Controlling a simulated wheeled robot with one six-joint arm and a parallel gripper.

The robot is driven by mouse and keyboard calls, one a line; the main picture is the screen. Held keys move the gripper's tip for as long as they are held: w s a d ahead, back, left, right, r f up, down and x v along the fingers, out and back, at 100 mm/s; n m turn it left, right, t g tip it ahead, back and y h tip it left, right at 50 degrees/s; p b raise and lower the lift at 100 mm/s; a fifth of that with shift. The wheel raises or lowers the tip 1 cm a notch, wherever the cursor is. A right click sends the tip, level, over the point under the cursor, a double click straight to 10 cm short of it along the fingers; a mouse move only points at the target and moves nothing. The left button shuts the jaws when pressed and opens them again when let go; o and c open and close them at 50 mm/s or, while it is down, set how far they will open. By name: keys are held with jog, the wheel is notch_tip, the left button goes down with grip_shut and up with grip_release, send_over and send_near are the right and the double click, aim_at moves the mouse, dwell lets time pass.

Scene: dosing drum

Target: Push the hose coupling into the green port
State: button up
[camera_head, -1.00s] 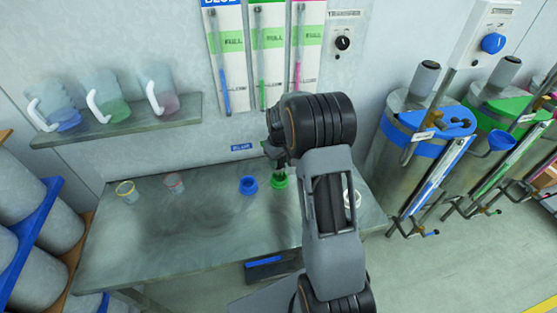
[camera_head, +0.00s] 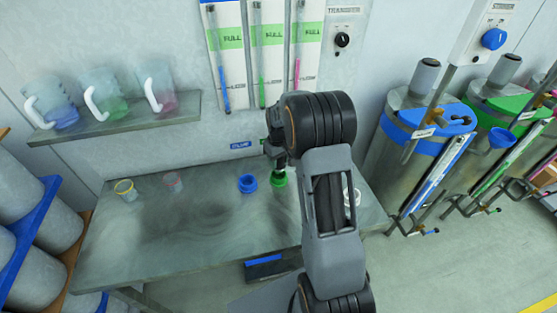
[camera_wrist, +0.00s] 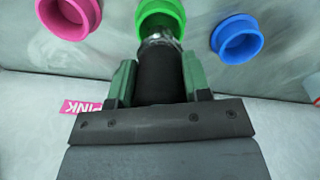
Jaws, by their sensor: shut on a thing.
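The green port (camera_wrist: 163,14) is a green ring at the top of the wrist view. It also shows in the head view (camera_head: 279,180) on the bench, just below my gripper. My gripper (camera_wrist: 159,72), with green fingers, is shut on the black hose coupling (camera_wrist: 160,80). The coupling's metal end (camera_wrist: 160,40) points at the port and overlaps its lower rim. Its tip is at the port's mouth; how deep it sits I cannot tell. In the head view my gripper (camera_head: 275,158) is partly hidden by my arm, and the coupling is hard to make out.
The blue port (camera_wrist: 238,38) is right of the green one in the wrist view, and the pink port (camera_wrist: 68,16) is left. A pink label (camera_wrist: 82,105) lies nearby.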

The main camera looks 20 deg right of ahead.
jog(key=shift+f, duration=0.25)
dwell(0.4)
jog(key=shift+f+b, duration=0.4)
jog(key=shift+b, duration=0.05)
jog(key=shift+f, duration=0.15)
dwell(0.3)
jog(key=shift+f+b, duration=0.8)
jog(key=shift+f, duration=0.15)
jog(key=o, duration=1.2)
jog(key=shift+r, duration=0.15)
